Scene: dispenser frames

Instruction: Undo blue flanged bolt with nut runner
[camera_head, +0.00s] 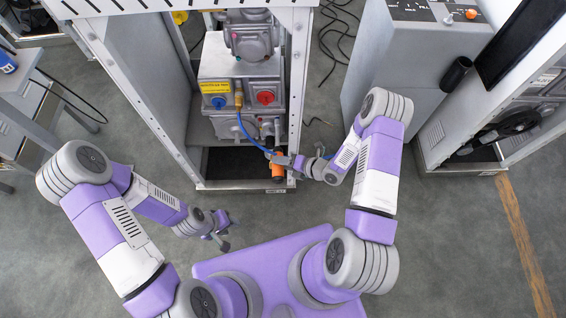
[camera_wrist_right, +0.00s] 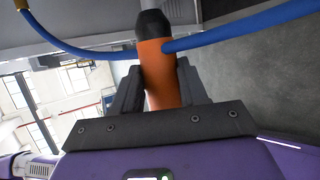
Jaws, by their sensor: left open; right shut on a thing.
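My right gripper (camera_head: 283,162) is shut on an orange tool with a dark collar, the nut runner (camera_head: 278,170), at the lower front of the dispenser frame. In the right wrist view the nut runner (camera_wrist_right: 160,75) sits between the two dark fingers (camera_wrist_right: 155,90), with a blue hose crossing at its collar. A round blue part (camera_head: 218,102) shows on the grey unit inside the frame, above and left of the nut runner and apart from it. I cannot tell whether it is the flanged bolt. My left gripper (camera_head: 222,232) is open and empty over the floor.
A blue hose (camera_head: 247,133) runs from a brass fitting on the grey unit (camera_head: 242,72) to the nut runner. A red round part (camera_head: 265,98) sits right of the fitting. Grey cabinets (camera_head: 415,50) stand at right; a bench (camera_head: 40,110) stands at left.

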